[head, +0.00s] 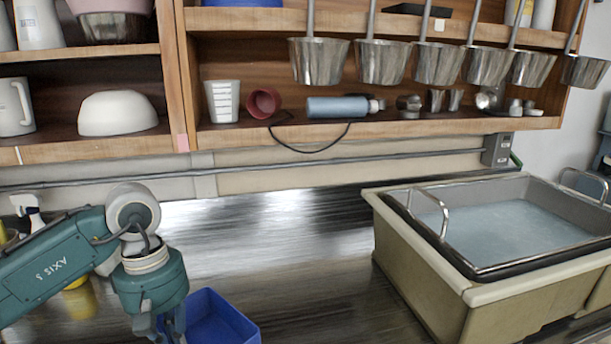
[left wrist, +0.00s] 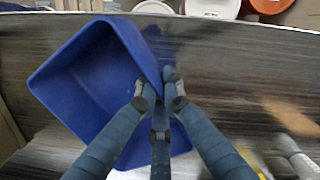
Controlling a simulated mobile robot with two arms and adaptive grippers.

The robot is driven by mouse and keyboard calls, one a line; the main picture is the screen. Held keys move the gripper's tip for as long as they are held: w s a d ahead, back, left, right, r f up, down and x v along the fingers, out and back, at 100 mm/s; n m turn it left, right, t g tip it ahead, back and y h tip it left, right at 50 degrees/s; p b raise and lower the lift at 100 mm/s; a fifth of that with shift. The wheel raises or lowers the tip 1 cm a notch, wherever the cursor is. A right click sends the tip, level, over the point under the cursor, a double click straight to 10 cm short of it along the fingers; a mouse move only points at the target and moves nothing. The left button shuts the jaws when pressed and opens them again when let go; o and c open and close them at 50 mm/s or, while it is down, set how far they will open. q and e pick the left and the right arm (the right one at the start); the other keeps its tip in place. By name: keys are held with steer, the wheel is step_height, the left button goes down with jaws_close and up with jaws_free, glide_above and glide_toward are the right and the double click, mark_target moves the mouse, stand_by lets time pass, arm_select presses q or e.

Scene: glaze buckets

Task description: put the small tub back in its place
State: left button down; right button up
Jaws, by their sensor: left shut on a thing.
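The small tub is blue, square and open-topped. It shows at the bottom of the head view (head: 222,318), partly cut off by the frame edge, and on the left of the left wrist view (left wrist: 85,75), where its inside looks empty. My left gripper (head: 168,328) points down at the tub's left side. In the left wrist view the fingers (left wrist: 158,88) are shut on the tub's right wall, one on the inside and the others on the outside. I cannot tell whether the tub rests on the counter or is slightly raised. My right gripper is not in view.
A dark metal counter (head: 300,235) has free room between the tub and a sink basin (head: 420,275) of pale liquid. Above is a wooden shelf (head: 370,132) with cups and a blue bottle; metal buckets (head: 320,62) hang there. A spray bottle (head: 30,210) stands behind my left arm.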

arm_select(q)
steer(key=s+d+f+m+y, duration=0.1)
steer(key=s+d+f+m, duration=0.2)
steer(key=s+m, duration=0.6)
steer(key=shift+s+f+m, duration=0.3)
steer(key=shift+f+m, duration=0.1)
steer(key=shift+f, duration=0.55)
